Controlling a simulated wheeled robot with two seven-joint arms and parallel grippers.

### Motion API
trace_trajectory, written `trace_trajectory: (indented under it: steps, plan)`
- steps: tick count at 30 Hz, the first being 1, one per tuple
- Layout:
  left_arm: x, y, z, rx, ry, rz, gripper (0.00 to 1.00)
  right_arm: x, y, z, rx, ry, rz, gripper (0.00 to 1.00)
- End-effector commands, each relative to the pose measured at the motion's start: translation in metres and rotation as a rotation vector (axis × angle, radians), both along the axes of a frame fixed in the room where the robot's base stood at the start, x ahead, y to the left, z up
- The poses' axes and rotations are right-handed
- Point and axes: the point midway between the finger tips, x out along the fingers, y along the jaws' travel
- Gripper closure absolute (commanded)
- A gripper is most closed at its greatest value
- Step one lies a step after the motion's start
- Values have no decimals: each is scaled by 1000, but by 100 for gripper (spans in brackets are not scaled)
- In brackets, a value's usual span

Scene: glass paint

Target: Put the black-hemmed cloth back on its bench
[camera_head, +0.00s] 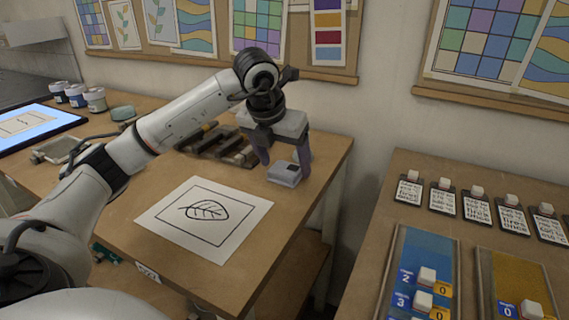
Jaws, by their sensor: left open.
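My left gripper (284,164) is open, its two fingers pointing down over the right back part of the wooden bench (325,154). A small pale grey block-like thing (284,176) with a dark patch on top lies on the bench just below and between the fingertips. I cannot tell whether it is a folded cloth, and I see no clear black hem. The gripper does not appear closed on it. No other black-hemmed cloth can be made out. My right gripper is not in view.
A sheet with a leaf drawing (207,212) lies in front of the gripper. A dark slatted rack (215,145) stands behind and left. Paint jars (95,99) and a lit tablet (28,124) are further left. Across a gap, another table (385,205) holds cards and trays with white cubes.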

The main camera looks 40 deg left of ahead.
Motion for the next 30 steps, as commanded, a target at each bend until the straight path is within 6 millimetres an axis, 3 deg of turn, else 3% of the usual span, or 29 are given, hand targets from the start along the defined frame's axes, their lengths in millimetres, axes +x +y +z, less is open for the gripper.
trace_trajectory:
  steps: [9,15,30]
  plan:
    - [-25,-8,65,0,-5,-1,27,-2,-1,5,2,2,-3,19]
    - [-37,-12,92,0,-3,1,27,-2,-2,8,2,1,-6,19]
    - [-42,-13,99,0,0,0,27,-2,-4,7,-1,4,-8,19]
